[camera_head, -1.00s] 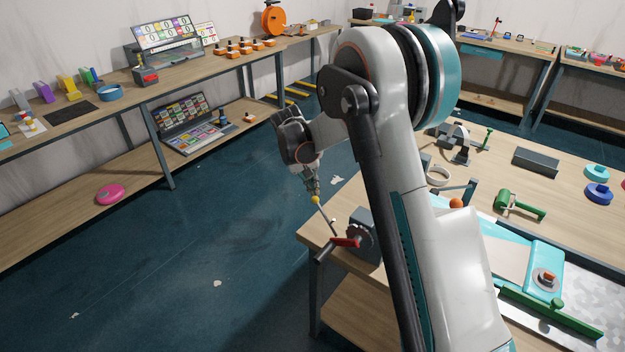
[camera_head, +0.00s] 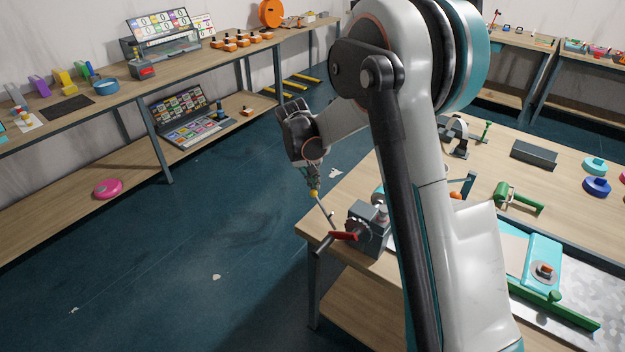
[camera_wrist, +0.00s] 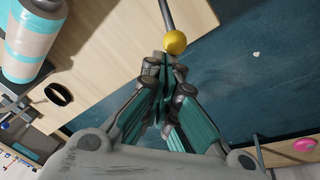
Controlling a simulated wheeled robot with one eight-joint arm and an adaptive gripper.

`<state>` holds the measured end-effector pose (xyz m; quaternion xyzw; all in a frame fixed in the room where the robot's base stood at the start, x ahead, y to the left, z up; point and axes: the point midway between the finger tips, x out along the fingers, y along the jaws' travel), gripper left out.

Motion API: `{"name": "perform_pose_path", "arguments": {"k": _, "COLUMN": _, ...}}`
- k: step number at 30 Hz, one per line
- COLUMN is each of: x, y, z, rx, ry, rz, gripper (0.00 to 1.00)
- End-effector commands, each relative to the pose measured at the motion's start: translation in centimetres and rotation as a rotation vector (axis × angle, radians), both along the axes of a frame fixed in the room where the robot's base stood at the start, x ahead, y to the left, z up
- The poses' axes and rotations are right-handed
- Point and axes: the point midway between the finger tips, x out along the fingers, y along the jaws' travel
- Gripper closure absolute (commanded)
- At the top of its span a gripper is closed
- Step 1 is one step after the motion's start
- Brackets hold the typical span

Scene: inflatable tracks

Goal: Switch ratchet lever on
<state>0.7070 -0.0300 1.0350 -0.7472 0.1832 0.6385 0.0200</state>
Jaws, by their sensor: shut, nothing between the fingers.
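The ratchet device has a grey housing (camera_head: 368,232) at the near left corner of the wooden table. A red part (camera_head: 343,236) sits on its left side. A thin grey lever rod slants up and left from there to a yellow ball knob (camera_head: 313,194). My gripper (camera_head: 314,184) points down just above the knob. In the wrist view my gripper (camera_wrist: 166,62) has its fingertips together, and the yellow ball (camera_wrist: 174,42) shows just past them, with the rod running beyond it. Nothing shows between the fingers. I cannot tell if they touch the ball.
My arm hides part of the table. A green-handled tool (camera_head: 515,197), dark block (camera_head: 533,153) and blue ring (camera_head: 597,186) lie on the table. The shelf bench (camera_head: 60,130) stands on the left. The floor (camera_head: 230,240) between is mostly clear.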

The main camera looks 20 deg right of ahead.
Motion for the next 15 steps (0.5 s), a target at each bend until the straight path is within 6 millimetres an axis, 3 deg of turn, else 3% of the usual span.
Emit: {"name": "perform_pose_path", "arguments": {"k": 15, "x": -1.7, "y": -1.3, "z": 1.2, "rx": 0.077, "ry": -0.105, "rz": -0.002, "gripper": 1.00}}
